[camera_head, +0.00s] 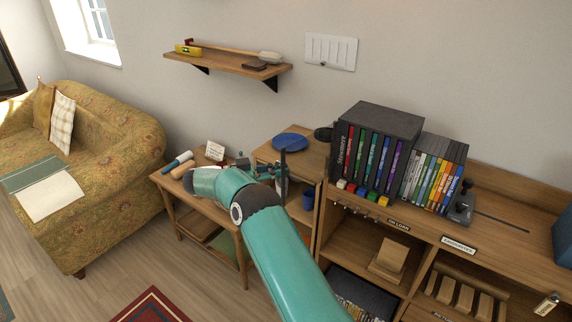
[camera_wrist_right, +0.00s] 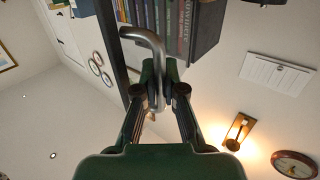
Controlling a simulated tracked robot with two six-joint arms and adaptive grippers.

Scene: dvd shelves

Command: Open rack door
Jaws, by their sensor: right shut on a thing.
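A dark rack (camera_head: 392,118) holding a row of DVD cases stands on the wooden shelf unit; its front is uncovered in the head view. My right gripper (camera_head: 276,171) is to the left of the rack, beside a thin dark upright bar (camera_head: 283,160). In the right wrist view my right gripper (camera_wrist_right: 160,85) is shut on a bent grey metal handle (camera_wrist_right: 152,42). The handle is next to a dark bar (camera_wrist_right: 112,42), which may be the door seen edge-on; the door's face does not show. The rack's cases (camera_wrist_right: 172,22) show behind the handle. My left gripper is out of view.
A blue plate (camera_head: 290,142) lies on the unit left of the rack. More cases (camera_head: 434,170) stand to its right, with coloured blocks (camera_head: 365,193) in front. A small side table (camera_head: 185,200) and a sofa (camera_head: 100,190) are at left.

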